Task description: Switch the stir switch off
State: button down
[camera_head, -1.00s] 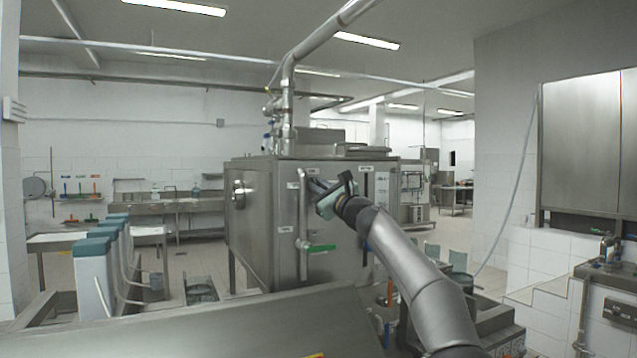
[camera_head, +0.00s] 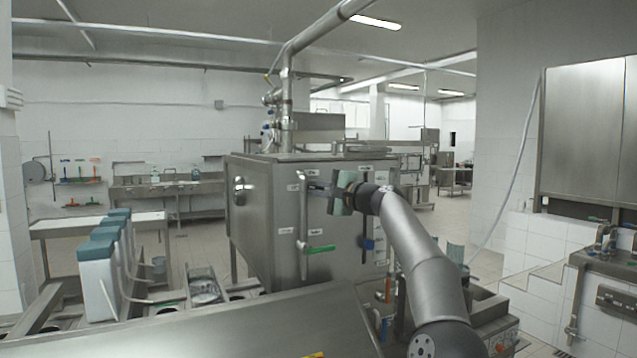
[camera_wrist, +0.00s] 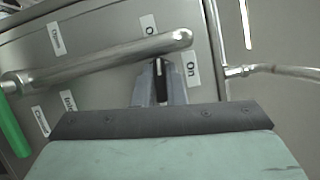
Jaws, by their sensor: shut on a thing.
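The stir switch (camera_wrist: 160,78) is a small black knob with a white mark on the steel tank (camera_head: 262,205). In the wrist view it sits between my fingertips, and the mark points up the picture, toward a label (camera_wrist: 149,24) beginning with "O". An "On" label (camera_wrist: 191,69) is to its right. My gripper (camera_wrist: 160,88) is shut on the knob; it also shows at the tank's front in the head view (camera_head: 318,189). There the knob is too small and covered to make out.
A vertical steel pipe (camera_head: 303,220) passes close beside the gripper; a green handle (camera_head: 320,249) is at its lower end. A blue handle (camera_head: 367,243) is further right. Teal-lidded dispensers (camera_head: 97,262) stand at left.

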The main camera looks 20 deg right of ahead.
jog(key=shift+n+g+p, duration=0.3)
jog(key=shift+n+p, duration=0.15)
jog(key=shift+n, duration=0.35)
jog(key=c, duration=1.5)
grip_release()
jog(key=shift+s+d+f+b, duration=0.15)
jog(key=shift+s+d+b, duration=0.05)
jog(key=shift+s+b, duration=0.2)
jog(key=shift+r+b+v, duration=0.15)
jog(key=shift+b+v, duration=1.8)
jog(key=shift+v, duration=2.2)
jog(key=shift+r+b+v, duration=0.1)
jog(key=shift+b+v, duration=1.85)
jog(key=shift+v, duration=2.15)
